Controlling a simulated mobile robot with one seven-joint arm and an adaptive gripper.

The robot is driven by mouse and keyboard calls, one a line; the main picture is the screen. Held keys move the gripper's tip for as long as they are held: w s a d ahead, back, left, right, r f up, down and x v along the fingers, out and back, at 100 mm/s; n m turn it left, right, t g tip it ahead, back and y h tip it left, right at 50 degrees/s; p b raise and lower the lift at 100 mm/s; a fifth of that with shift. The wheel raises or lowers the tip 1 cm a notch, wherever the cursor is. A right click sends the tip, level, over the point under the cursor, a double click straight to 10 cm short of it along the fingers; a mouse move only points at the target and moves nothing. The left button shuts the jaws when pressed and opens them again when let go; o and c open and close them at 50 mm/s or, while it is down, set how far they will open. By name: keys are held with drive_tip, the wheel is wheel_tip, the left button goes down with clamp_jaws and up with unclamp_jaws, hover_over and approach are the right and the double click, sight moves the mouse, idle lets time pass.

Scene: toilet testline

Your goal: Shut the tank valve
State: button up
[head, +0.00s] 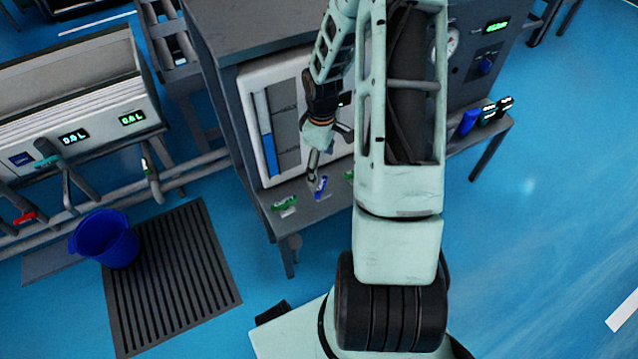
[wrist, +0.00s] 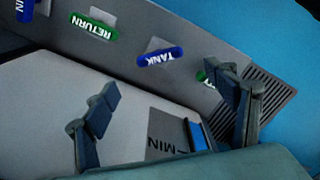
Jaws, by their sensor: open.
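The tank valve is a blue handle marked TANK (wrist: 160,57) in the wrist view, set on the grey ledge. In the head view it is the blue handle (head: 321,187) below my gripper (head: 330,157). My gripper (wrist: 168,85) is open and empty. Its two fingers are spread wide, with the handle beyond them and between them in the wrist view. The fingers look apart from the handle, but the exact gap is hard to judge. I cannot tell from the handle whether the valve is open or shut.
A green handle marked RETURN (wrist: 95,26) is on one side of the tank handle and another green handle (head: 283,203) on the other. A white panel with a blue level gauge (head: 266,140) stands behind. A blue bucket (head: 108,240) stands on the floor grate (head: 180,285).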

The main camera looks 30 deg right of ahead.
sight(321, 185)
wheel_tip(321, 185, down, 9)
drive_tip(key=b, duration=0.3)
drive_tip(key=shift+f, duration=0.1)
drive_tip(key=shift+c, duration=0.3)
drive_tip(key=c, duration=1.1)
drive_tip(key=shift+m, duration=0.3)
drive_tip(key=m, duration=0.3)
drive_tip(key=shift+p, duration=0.35)
drive_tip(key=shift+m, duration=2.3)
